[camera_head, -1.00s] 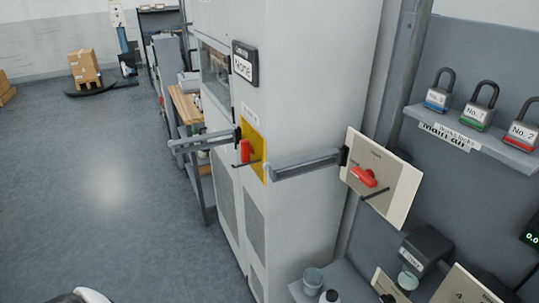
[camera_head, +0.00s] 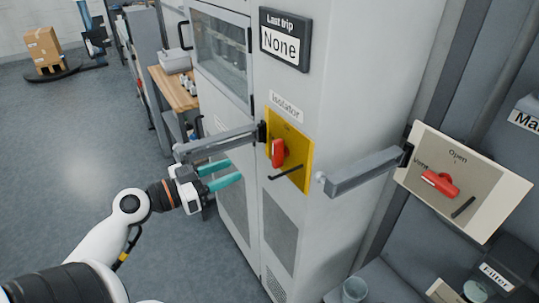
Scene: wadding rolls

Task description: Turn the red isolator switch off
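The red isolator switch (camera_head: 278,153) is a red handle on a yellow plate (camera_head: 297,146) on the grey cabinet's side, under a label reading "Isolator". The handle stands roughly upright. A thin black rod sticks out below it. My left gripper (camera_head: 228,174) has teal fingers, which are spread apart with nothing between them. It is to the left of the switch and slightly lower, apart from it, below a grey bar. My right gripper is not in view.
A grey bar (camera_head: 222,141) juts left beside the yellow plate. Another grey bar (camera_head: 362,174) reaches to a cream panel (camera_head: 490,192) with a red handle (camera_head: 440,184) and the word "Open". A sign (camera_head: 285,39) above reads "Last trip None". Open floor lies left.

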